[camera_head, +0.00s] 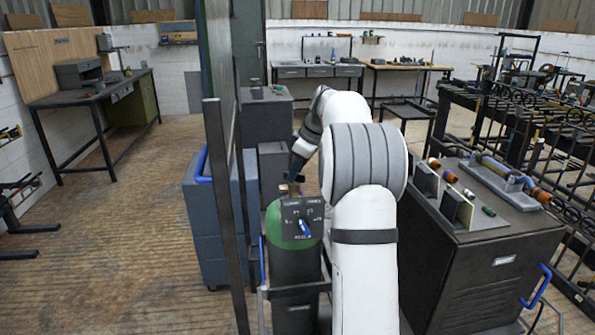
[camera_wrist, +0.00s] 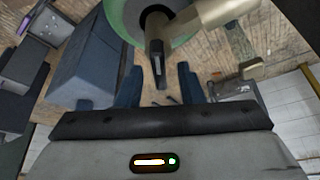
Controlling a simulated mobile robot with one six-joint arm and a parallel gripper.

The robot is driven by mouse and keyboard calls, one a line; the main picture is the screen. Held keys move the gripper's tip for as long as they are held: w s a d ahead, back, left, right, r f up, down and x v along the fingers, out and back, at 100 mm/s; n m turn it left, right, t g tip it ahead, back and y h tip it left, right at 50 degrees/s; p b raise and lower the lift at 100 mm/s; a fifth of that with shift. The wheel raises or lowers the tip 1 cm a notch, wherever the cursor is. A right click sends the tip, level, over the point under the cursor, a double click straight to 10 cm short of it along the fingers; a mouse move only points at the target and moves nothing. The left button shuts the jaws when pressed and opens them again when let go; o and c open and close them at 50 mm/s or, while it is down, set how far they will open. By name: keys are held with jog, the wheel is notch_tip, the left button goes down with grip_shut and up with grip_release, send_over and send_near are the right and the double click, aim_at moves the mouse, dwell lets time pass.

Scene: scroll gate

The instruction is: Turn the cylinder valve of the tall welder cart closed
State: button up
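A tall dark cylinder with a green shoulder (camera_head: 273,228) stands in a cart frame at the centre of the head view. A black panel (camera_head: 302,210) with white markings, too small to read surely, and a blue pointer (camera_head: 304,229) is on its near side. In the wrist view the green shoulder (camera_wrist: 117,14) shows at the top, with the brass valve body (camera_wrist: 205,16) and a dark lever (camera_wrist: 157,62) hanging from it. My gripper (camera_wrist: 159,68) is open, its fingers on either side of the lever, with gaps visible. My gripper (camera_head: 294,174) also shows just above the cylinder top.
A dark upright post (camera_head: 223,210) stands close left of the cylinder, with a blue cabinet (camera_head: 205,218) behind. A metal rack (camera_head: 530,125) is farther right. Open floor lies left.

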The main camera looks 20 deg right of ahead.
jog(key=shift+f, duration=0.15)
jog(key=shift+c, duration=0.3)
grip_shut()
jog(key=shift+d, duration=0.1)
